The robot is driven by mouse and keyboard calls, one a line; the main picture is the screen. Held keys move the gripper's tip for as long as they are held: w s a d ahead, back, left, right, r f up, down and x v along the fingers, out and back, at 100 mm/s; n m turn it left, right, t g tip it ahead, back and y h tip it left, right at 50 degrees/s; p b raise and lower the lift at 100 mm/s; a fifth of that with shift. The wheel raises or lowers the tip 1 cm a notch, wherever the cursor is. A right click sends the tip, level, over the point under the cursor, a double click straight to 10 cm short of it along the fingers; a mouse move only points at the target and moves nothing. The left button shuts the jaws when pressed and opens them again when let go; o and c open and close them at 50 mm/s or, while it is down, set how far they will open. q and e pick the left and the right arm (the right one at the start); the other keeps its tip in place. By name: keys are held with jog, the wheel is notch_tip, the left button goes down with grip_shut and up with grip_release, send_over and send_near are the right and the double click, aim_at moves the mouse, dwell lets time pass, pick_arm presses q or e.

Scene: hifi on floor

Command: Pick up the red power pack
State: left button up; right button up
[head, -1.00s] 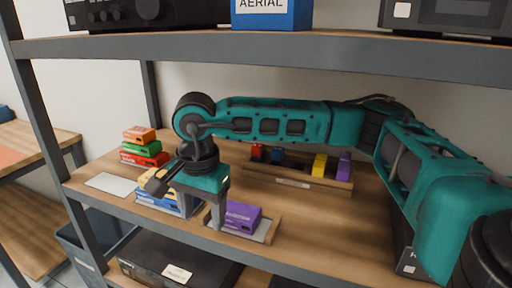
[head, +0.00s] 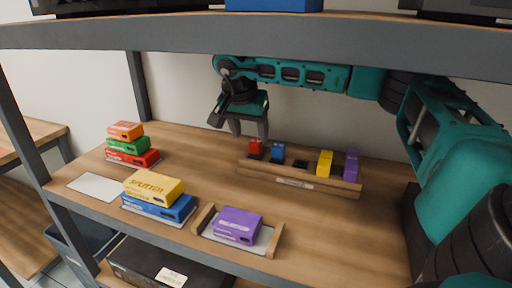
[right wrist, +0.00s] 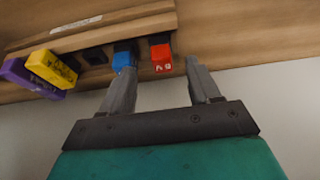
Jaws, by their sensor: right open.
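The red power pack (head: 255,146) stands at the left end of a wooden rack (head: 262,175) on the shelf. It also shows in the right wrist view (right wrist: 162,57), between and beyond my fingertips. My right gripper (head: 250,131) is open and empty, just above and behind the red pack, fingers pointing down. In the right wrist view one finger (right wrist: 159,70) of the pair overlaps the blue pack (right wrist: 123,57) beside the red one; I cannot tell if they touch. My left gripper is not in view.
The rack also holds a yellow pack (head: 324,163) and a purple pack (head: 351,165), with an empty dark slot between blue and yellow. Stacked boxes (head: 130,146), a yellow box (head: 153,187) and a purple box (head: 238,224) stand left and in front. The upper shelf (head: 250,40) hangs overhead.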

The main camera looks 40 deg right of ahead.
aim_at(256, 141)
jog(key=shift+w+d, duration=0.3)
jog(key=shift+d, duration=0.2)
jog(key=shift+d+x, duration=0.15)
jog(key=shift+x, duration=1.2)
jog(key=shift+d+x, duration=0.2)
jog(key=shift+x, duration=1.15)
jog(key=shift+w+r, duration=0.15)
jog(key=shift+c, duration=0.4)
jog(key=c, duration=1)
jog(key=shift+r, duration=0.1)
